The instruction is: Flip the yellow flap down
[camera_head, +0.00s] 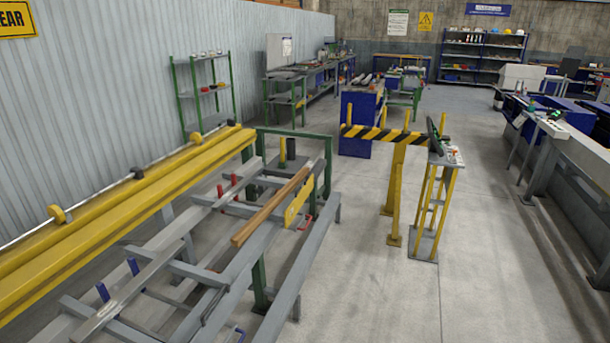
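A small yellow plate (298,203), which appears to be the yellow flap, stands raised at the right side of the grey runout table (284,291), near its far end. Its face is turned toward the aisle on the right. A brown wooden bar (262,215) lies lengthwise just left of the flap; whether they touch cannot be told. Neither of my grippers is in view.
A long yellow beam (110,222) runs along the table's left side. A green frame (328,168) closes the far end. A striped barrier (380,134) and a control stand (447,157) stand to the right. The floor (375,290) right of the table is clear.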

